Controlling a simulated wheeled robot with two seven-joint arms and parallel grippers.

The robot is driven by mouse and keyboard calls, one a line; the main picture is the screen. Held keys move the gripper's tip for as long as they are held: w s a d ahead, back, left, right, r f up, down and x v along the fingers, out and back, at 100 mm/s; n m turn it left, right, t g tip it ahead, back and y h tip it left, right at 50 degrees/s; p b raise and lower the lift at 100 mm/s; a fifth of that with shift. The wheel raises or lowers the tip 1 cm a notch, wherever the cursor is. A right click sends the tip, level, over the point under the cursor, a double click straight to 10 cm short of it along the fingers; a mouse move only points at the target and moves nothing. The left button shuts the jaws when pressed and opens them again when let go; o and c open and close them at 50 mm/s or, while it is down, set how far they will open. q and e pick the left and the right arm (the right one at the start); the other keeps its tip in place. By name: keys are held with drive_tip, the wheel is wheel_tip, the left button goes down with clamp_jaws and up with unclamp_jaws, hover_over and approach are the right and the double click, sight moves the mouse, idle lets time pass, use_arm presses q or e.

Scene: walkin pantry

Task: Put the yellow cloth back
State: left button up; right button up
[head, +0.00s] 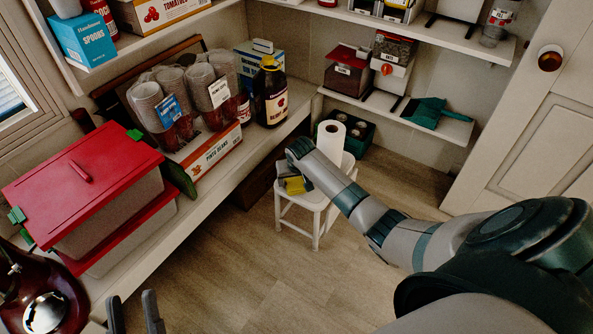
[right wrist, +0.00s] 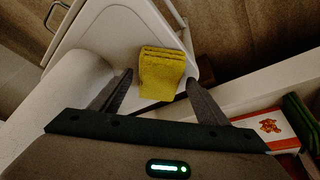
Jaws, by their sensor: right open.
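The yellow cloth (head: 294,185) lies folded on the white stool (head: 316,203). In the right wrist view, the cloth (right wrist: 162,70) lies on the white seat near its edge. My right gripper (right wrist: 159,78) is open and empty. Its fingertips appear on either side of the cloth's near end; I cannot tell whether they are level with it or above it. In the head view my right gripper (head: 291,184) is at the stool, partly hidden by its own arm. My left gripper (head: 134,300) is open at the bottom edge, with nothing visible between its fingers.
A white paper roll (head: 331,140) stands on the stool, close beside my right arm. The left shelf holds red-lidded bins (head: 85,180), a carton of cups (head: 208,155) and a dark bottle (head: 270,92). The floor in front is clear.

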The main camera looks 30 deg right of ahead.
sight(296, 185)
drive_tip(key=p+v, duration=0.2)
drive_tip(key=v, duration=0.3)
use_arm(q)
drive_tip(key=w+a+f+g+y+p, duration=0.1)
drive_tip(key=w+f+g+y+p, duration=0.1)
drive_tip(key=f+g, duration=0.6)
drive_tip(key=shift+w+a+f+y, duration=0.3)
drive_tip(key=shift+w+f+y, duration=0.3)
drive_tip(key=shift+f, duration=2.3)
use_arm(e)
drive_tip(key=d+v, duration=0.1)
drive_tip(key=v, duration=0.5)
drive_tip(key=shift+a+r, duration=0.25)
drive_tip(key=shift+a, duration=0.3)
drive_tip(key=shift+s, duration=0.15)
